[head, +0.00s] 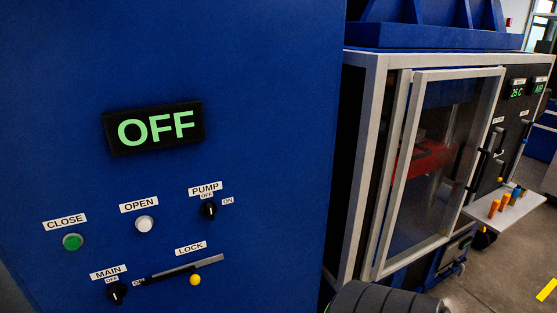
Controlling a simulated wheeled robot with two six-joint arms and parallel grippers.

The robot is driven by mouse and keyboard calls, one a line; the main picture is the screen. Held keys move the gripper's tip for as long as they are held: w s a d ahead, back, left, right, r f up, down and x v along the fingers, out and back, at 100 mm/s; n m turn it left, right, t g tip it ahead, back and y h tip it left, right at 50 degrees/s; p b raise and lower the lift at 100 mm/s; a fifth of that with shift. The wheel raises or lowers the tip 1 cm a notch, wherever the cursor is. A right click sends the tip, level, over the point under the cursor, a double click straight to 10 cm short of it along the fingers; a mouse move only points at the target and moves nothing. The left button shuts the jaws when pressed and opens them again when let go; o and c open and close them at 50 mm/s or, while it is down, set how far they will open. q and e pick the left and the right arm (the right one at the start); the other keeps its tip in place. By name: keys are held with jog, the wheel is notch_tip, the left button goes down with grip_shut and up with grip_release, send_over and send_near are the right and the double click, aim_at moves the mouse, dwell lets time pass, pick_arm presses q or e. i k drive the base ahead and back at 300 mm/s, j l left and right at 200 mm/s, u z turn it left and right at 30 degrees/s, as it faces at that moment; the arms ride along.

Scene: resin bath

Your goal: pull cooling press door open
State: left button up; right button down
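The cooling press door (401,170) is a clear panel in a pale metal frame, on the front of the press cabinet (357,170) right of centre. Red parts (432,156) show through the panel. A dark upright handle (484,160) is by the door's right edge. I cannot tell for sure whether the door is fully shut or slightly ajar. Neither of my grippers is in view.
A large blue panel (270,120) fills the left, with an "OFF" display (155,128), buttons, switches and a lock bar (180,266). A pale shelf (510,212) with orange-handled tools is at the right. Floor at lower right is clear.

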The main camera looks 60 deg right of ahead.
aim_at(421, 78)
jog(key=z, duration=2.9)
